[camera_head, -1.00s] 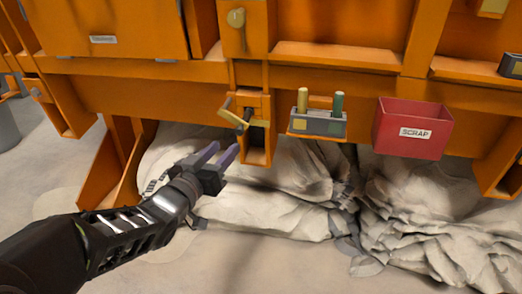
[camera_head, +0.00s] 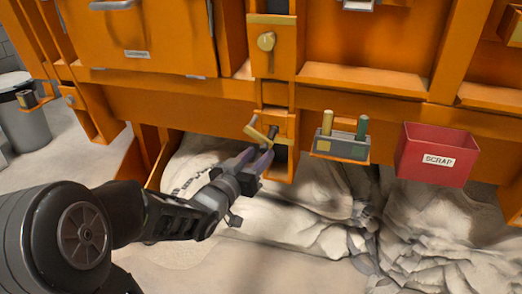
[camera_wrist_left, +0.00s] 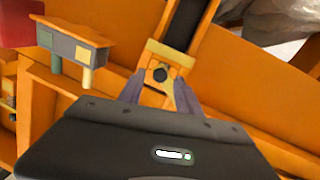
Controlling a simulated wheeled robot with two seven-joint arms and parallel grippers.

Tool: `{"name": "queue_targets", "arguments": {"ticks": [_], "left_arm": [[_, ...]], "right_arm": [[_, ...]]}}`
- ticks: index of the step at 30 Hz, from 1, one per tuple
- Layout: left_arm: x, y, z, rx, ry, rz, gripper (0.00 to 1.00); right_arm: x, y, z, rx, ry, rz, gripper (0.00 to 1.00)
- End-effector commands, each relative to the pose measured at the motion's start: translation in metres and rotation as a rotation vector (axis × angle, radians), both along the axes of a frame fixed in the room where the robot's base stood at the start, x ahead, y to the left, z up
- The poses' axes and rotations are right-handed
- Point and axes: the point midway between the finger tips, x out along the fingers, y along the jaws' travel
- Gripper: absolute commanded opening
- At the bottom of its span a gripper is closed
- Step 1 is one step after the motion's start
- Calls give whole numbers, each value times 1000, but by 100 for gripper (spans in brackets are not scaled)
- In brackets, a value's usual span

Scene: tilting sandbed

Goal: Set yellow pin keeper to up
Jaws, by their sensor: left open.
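The yellow pin keeper (camera_head: 257,133) is a short yellow bar on the orange frame, tilted in the head view, with a dark round pin end (camera_head: 274,132) beside it. In the left wrist view the yellow piece (camera_wrist_left: 160,60) shows with a dark round end in its middle. My left gripper (camera_head: 257,158) is open just below and in front of the keeper. In the left wrist view its two fingers (camera_wrist_left: 160,95) stand on either side of the yellow piece. I cannot tell whether they touch it. My right gripper is not in view.
A grey block with a yellow and a green peg (camera_head: 340,145) sits on a small shelf to the right. A red SCRAP bin (camera_head: 435,155) hangs further right. A yellow knob (camera_head: 266,41) is above the keeper. Pale crumpled sacks (camera_head: 320,215) lie below.

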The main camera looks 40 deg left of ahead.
Motion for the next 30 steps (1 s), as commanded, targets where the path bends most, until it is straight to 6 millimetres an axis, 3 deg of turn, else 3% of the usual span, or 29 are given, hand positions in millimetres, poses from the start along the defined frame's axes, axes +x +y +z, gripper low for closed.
{"name": "queue_targets", "arguments": {"ticks": [6, 15, 30], "left_arm": [[21, 3, -1, 0, 0, 0, 41], [22, 4, 0, 0, -1, 0, 40], [22, 4, 0, 0, -1, 1, 0]], "right_arm": [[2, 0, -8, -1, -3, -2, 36], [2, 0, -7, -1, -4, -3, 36], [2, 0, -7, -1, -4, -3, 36]]}}
